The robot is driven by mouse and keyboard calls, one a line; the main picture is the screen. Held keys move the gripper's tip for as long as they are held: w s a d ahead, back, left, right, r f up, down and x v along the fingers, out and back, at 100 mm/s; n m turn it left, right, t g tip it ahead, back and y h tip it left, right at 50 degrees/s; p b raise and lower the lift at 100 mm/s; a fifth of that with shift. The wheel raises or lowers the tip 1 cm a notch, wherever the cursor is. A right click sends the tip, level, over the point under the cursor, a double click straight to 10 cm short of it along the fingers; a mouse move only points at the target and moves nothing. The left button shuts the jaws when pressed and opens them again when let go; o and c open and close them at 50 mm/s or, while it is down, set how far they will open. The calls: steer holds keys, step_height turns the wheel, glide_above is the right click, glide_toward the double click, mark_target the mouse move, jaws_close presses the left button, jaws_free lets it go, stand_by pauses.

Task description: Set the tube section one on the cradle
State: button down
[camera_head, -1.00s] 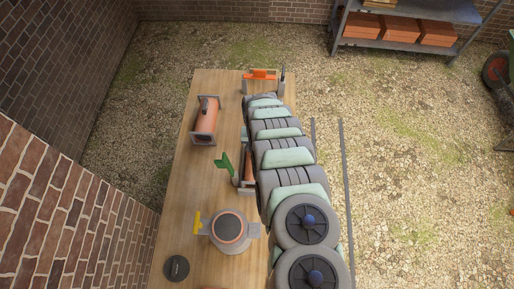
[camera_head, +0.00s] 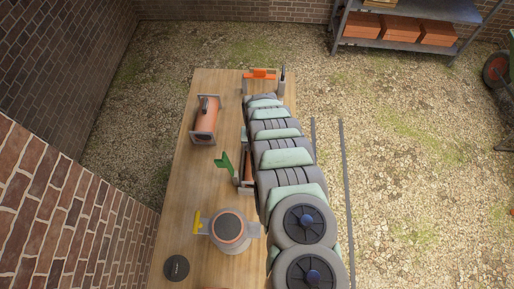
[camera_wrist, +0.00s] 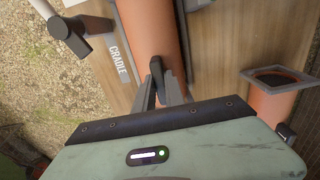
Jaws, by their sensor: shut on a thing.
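In the wrist view my gripper (camera_wrist: 165,90) is shut on the dark handle (camera_wrist: 157,70) of a terracotta tube section (camera_wrist: 160,30). The tube runs up out of the top of that view. A board lettered CRADLE (camera_wrist: 118,62) lies beside and below the tube. I cannot tell whether the tube touches its supports. In the head view an orange piece (camera_head: 262,74) shows at the table's far end, beyond my arm. My gripper is hidden there by my arm.
Another terracotta tube with grey end frames (camera_head: 205,121) lies on the wooden table (camera_head: 195,185) at left; a framed tube (camera_wrist: 272,98) shows in the wrist view. A green flag-like plate (camera_head: 222,164), a round-topped grey device (camera_head: 230,228) and a dark disc (camera_head: 176,267) are nearer.

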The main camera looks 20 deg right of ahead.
steer(key=c, duration=1.3)
jaws_free()
steer(key=shift+o, duration=0.2)
steer(key=o, duration=0.5)
steer(key=shift+r+p, duration=1.65)
steer(key=shift+r, duration=0.55)
steer(key=shift+r+p, duration=0.75)
steer(key=shift+r, duration=0.6)
